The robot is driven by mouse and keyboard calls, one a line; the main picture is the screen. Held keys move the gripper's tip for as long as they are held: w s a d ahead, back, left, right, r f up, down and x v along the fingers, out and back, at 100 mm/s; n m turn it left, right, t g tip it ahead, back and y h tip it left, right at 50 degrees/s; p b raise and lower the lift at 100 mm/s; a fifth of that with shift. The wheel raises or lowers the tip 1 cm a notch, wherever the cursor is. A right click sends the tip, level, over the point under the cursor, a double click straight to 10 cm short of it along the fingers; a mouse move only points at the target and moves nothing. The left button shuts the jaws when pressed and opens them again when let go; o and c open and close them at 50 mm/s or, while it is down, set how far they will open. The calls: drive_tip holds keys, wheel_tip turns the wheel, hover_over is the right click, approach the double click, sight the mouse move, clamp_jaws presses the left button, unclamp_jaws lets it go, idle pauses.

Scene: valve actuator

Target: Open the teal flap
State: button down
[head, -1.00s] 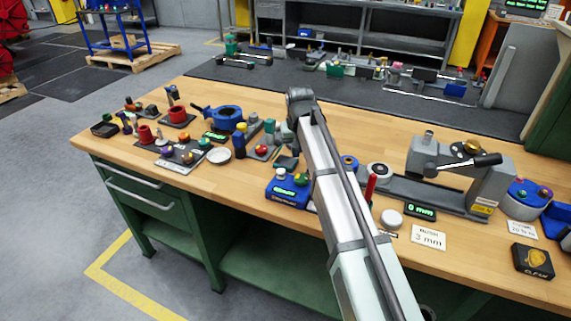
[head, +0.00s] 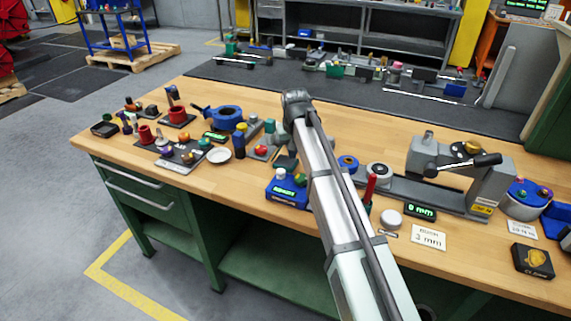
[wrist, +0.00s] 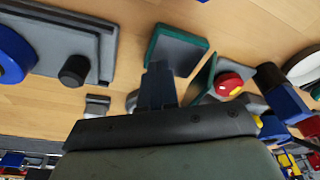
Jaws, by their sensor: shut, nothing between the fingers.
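In the wrist view, a grey square piece with teal edges (wrist: 180,50) lies just beyond my fingertips. A thin teal panel (wrist: 203,80) stands tilted to its right, beside a plate carrying a red button (wrist: 228,83). I cannot tell for certain which teal part is the flap. My gripper (wrist: 158,72) is shut and empty, its fingertips near the gap between the two teal parts; contact is unclear. In the head view, a dark teal part (head: 287,160) shows left of my arm, and my gripper is hidden behind the arm.
A blue box with a lit display (head: 287,190) stands in front. A white dish (head: 218,156) and a blue clamp-like fixture (head: 224,117) are to the left. A grey lever press (head: 455,170) stands to the right.

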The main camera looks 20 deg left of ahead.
sight(279, 147)
drive_tip(key=shift+a, duration=2.4)
drive_tip(key=shift+d, duration=1.55)
drive_tip(key=shift+r, duration=0.15)
wheel_tip(279, 147, up, 8)
idle(0.9)
idle(0.4)
